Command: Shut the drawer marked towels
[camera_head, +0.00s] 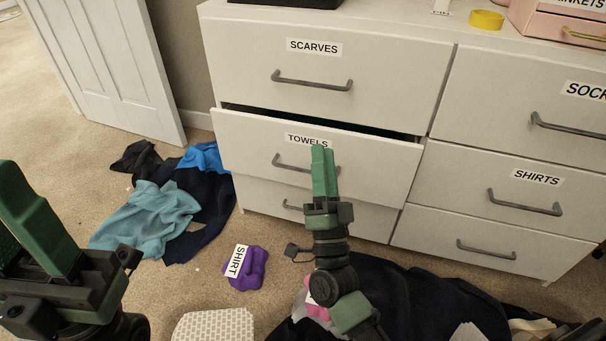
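The white drawer marked TOWELS (240,138) is in the left column of the white dresser, under the drawer marked SCARVES (240,60). It stands partly open, with a dark gap along its top edge. Its handle (287,164) is partly covered by my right gripper (321,150). That gripper points at the drawer front just below the label; I cannot tell whether it touches. Its green fingers look close together, seen end to end as one shape. My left gripper (30,215) is at the lower left, away from the dresser, and its finger opening is not clear.
Dark, blue and teal clothes (150,218) lie on the carpet left of the dresser. A purple cloth (246,270) labelled SHIRT, a white patterned item (213,325) and dark clothing (430,300) lie in front. A white door (105,65) stands at the left.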

